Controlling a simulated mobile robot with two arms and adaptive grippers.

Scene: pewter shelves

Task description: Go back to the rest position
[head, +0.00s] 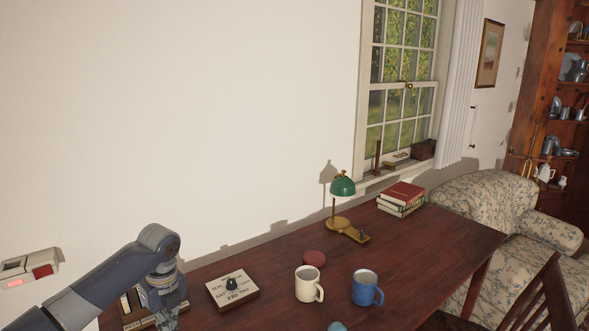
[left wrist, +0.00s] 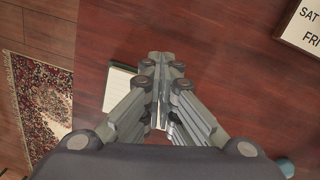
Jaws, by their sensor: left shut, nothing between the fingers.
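My left arm comes in from the left in the head view, its wrist bent down over the left end of the dark red wooden table (head: 420,250). In the left wrist view my left gripper (left wrist: 160,62) is shut, its fingertips together and empty, above the table. A pale book or pad with a dark green edge (left wrist: 118,88) lies below, partly hidden by the fingers. My right gripper is in neither view.
A patterned rug (left wrist: 40,105) lies on the floor.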

